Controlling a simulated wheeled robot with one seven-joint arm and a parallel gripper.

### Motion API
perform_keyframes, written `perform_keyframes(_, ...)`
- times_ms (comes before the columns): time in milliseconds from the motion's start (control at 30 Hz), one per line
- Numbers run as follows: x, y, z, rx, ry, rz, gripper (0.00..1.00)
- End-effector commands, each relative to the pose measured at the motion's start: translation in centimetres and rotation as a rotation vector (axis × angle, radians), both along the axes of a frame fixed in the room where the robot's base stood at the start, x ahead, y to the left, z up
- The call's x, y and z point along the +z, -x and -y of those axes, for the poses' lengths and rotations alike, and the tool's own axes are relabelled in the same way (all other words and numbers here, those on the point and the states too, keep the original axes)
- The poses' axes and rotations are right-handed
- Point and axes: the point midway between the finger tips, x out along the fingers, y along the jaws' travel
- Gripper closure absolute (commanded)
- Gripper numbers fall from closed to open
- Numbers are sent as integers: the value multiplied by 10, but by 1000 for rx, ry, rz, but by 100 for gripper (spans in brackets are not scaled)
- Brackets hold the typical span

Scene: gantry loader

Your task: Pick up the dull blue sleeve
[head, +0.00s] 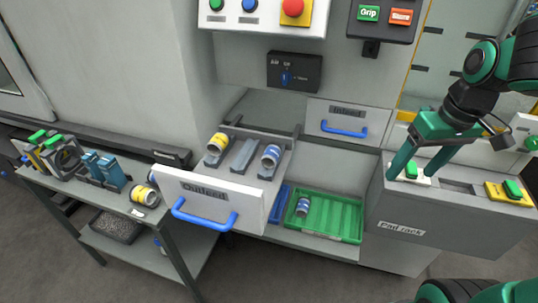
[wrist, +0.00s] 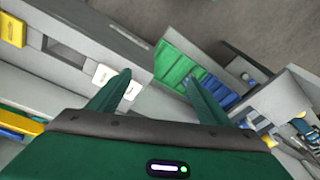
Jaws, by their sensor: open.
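A grey sleeve with a blue band (head: 271,157) lies in the open front drawer (head: 195,190), on the right side. Another blue-banded sleeve (head: 303,205) is in the left part of the green tray (head: 335,217). Which of these is the dull one I cannot tell at this size. My gripper (head: 408,178) is open and empty at the grey rack at right, its fingers by a white pad with a green grip (head: 411,172). It is well to the right of both sleeves. The open fingers also show in the wrist view (wrist: 157,78).
A yellow-banded sleeve (head: 217,144) lies in the drawer's left side. The grey rack (head: 445,215) also holds a yellow pad (head: 509,193). A side cart (head: 110,195) at left carries fixtures and another yellow-banded sleeve (head: 145,195). A closed drawer (head: 347,119) is behind the tray.

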Motion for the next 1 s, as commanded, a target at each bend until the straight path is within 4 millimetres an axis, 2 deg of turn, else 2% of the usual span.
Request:
perform_keyframes(33, 3, -30, -28, 158, -14, 39, 28)
perform_keyframes(100, 7, -66, -73, 376, -43, 105, 28)
perform_keyframes(167, 11, -89, -113, 550, -74, 160, 28)
perform_keyframes(200, 14, -101, -139, 654, -96, 195, 28)
perform_keyframes(300, 21, -119, -195, 864, -149, 276, 28)
perform_keyframes(400, 26, -127, -234, 999, -192, 333, 28)
perform_keyframes(500, 28, -129, -255, 1070, -216, 365, 28)
perform_keyframes(600, 21, -131, -267, 1092, -225, 373, 28)
perform_keyframes(800, -4, -136, -282, 1092, -225, 372, 28)
perform_keyframes(1000, -16, -139, -289, 1089, -222, 374, 28)
